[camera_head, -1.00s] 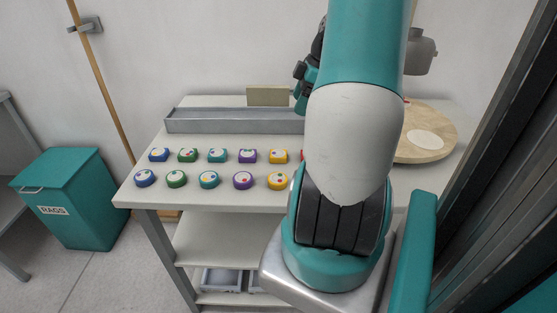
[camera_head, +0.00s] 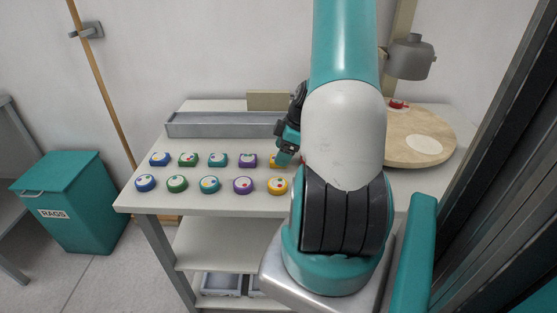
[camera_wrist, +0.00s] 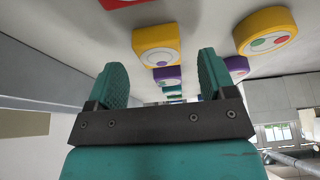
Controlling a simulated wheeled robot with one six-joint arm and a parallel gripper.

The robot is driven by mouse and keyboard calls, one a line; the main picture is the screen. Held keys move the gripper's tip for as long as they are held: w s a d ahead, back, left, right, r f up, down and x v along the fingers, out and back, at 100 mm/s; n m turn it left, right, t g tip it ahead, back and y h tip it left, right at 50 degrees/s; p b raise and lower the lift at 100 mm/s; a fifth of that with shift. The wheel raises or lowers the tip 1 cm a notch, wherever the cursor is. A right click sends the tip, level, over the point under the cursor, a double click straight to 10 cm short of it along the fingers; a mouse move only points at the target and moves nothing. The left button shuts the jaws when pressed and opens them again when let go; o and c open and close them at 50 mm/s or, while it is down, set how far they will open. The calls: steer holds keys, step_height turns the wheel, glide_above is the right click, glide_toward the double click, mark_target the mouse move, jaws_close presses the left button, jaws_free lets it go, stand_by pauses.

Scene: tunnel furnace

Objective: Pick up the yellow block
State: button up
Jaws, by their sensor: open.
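In the wrist view this yellow block (camera_wrist: 156,43) appears beyond the fingertips, roughly in line with the gap. A round yellow piece (camera_head: 277,186) sits in the front row; in the wrist view the round yellow piece (camera_wrist: 265,31) is right of the fingers. My gripper (camera_head: 284,158) is low over the back row's right end. In the wrist view my gripper (camera_wrist: 160,62) is open, with nothing between its fingers.
Square blocks, including a purple one (camera_head: 247,161), and round pieces stand in two rows on the white table (camera_head: 225,203). A grey tray (camera_head: 220,130) lies behind them. A round wooden board (camera_head: 400,150) is at right. A red block (camera_wrist: 122,2) shows in the wrist view.

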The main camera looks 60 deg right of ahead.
steer(key=shift+x, duration=1.2)
steer(key=c, duration=1)
steer(key=shift+c, duration=0.2)
steer(key=shift+r, duration=0.15)
